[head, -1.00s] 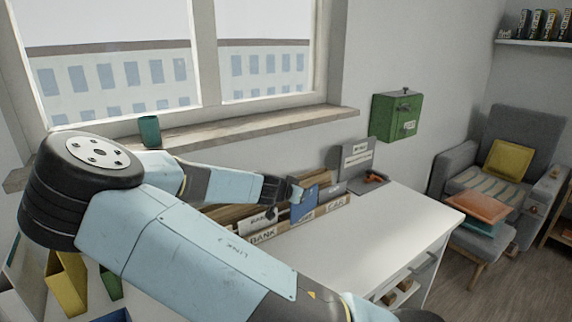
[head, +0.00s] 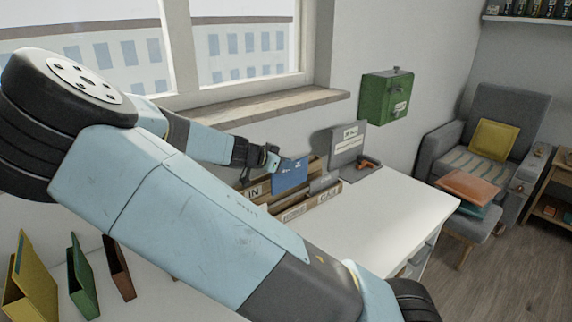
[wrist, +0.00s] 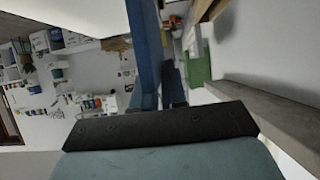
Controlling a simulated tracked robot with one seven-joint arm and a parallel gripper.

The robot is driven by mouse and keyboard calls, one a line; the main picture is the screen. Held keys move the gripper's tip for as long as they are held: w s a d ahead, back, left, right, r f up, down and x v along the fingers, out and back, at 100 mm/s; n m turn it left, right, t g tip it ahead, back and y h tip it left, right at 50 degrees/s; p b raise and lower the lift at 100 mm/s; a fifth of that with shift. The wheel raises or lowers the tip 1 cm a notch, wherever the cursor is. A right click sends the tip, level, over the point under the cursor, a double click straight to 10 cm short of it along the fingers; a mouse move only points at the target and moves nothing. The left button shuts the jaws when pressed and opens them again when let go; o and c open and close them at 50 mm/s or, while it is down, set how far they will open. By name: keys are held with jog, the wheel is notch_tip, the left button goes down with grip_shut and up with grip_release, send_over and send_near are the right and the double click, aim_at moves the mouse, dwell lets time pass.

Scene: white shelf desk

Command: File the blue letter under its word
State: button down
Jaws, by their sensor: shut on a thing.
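The blue letter (head: 290,176) is upright in my gripper (head: 273,160) at the desk's back, by the window wall. My gripper is shut on its upper left part. The letter stands over the wooden letter sorter (head: 312,211); I cannot tell whether its lower edge is inside a slot. The sorter has white word labels: one ends in "IN" (head: 253,191), one at the right seems to read "CAR" (head: 329,195), and a front one (head: 293,213) is too small to read. In the wrist view the blue letter (wrist: 145,45) shows nearly edge-on. My arm hides the sorter's left part.
A grey sign board (head: 348,145) and an orange-handled object (head: 368,163) are behind and right of the sorter. A green box (head: 387,97) hangs on the wall. Yellow (head: 30,285) and green (head: 83,280) folders stand at the lower left. The desk's right part (head: 405,205) is clear.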

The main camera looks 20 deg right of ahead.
aim_at(294, 185)
jog(key=shift+f, duration=3.9)
jog(key=shift+f, duration=0.1)
jog(key=c, duration=1.1)
grip_release()
jog(key=v, duration=1.3)
jog(key=shift+a, duration=0.35)
jog(key=shift+s, duration=0.15)
